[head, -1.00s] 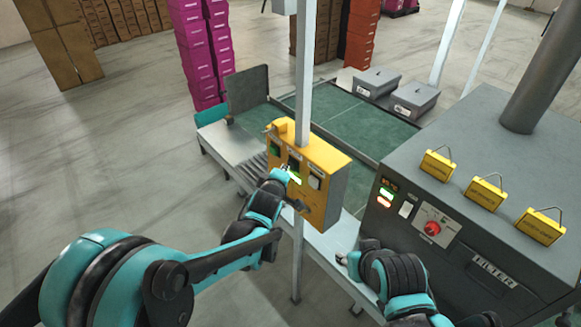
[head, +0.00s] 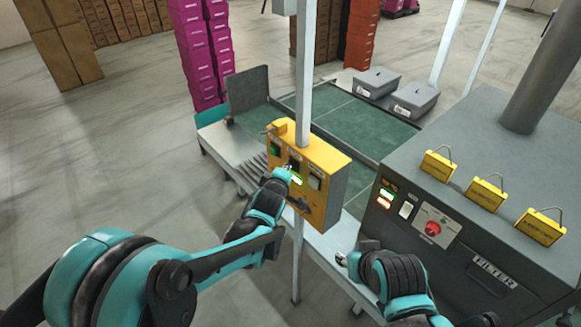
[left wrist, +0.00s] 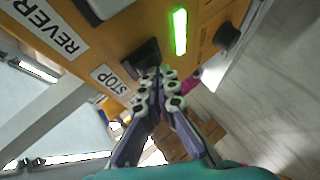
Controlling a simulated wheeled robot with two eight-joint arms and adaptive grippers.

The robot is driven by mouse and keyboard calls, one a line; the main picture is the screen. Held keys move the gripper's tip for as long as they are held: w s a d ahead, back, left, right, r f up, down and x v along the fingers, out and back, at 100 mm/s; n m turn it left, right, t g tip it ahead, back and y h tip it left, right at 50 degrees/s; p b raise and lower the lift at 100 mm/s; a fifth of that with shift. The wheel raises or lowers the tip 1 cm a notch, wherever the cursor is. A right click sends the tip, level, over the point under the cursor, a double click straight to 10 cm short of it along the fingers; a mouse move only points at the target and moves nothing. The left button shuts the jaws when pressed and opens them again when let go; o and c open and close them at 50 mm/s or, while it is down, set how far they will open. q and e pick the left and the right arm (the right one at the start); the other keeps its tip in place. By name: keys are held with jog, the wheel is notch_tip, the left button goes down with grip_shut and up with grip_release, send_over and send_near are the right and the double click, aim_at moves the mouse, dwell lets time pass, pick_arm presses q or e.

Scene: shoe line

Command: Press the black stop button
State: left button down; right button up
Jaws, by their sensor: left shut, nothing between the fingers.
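The yellow control box (head: 325,165) is fixed to a pale post in the head view. The black stop button (left wrist: 143,58) shows in the left wrist view beside a white STOP label (left wrist: 108,79). It also shows in the head view (head: 294,162), between a green and a white button. My left gripper (left wrist: 160,78) is shut and empty, its fingertips overlapping the button's lower edge in the wrist view; I cannot tell whether they touch it. The left gripper (head: 287,172) also shows in front of the box. My right gripper (head: 343,259) is low by the grey machine, its fingers too small to read.
A lit green strip (left wrist: 180,32), a black knob (left wrist: 228,36) and a REVERSE label (left wrist: 40,25) are near the button. The grey machine (head: 480,260) with a red knob (head: 432,228) stands at the right. A green conveyor (head: 350,125) lies behind the box.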

pick_arm(q)
jog(key=shift+w+d, duration=0.1)
jog(key=shift+d, duration=0.1)
jog(key=shift+a, duration=0.1)
dwell(0.4)
jog(key=shift+s+a, duration=0.55)
jog(key=shift+a, duration=0.15)
jog(key=shift+s+a, duration=0.75)
jog(key=shift+a, duration=0.25)
jog(key=shift+s+a, duration=0.75)
jog(key=shift+a, duration=0.25)
jog(key=shift+a+b, duration=0.1)
jog(key=shift+b, duration=0.25)
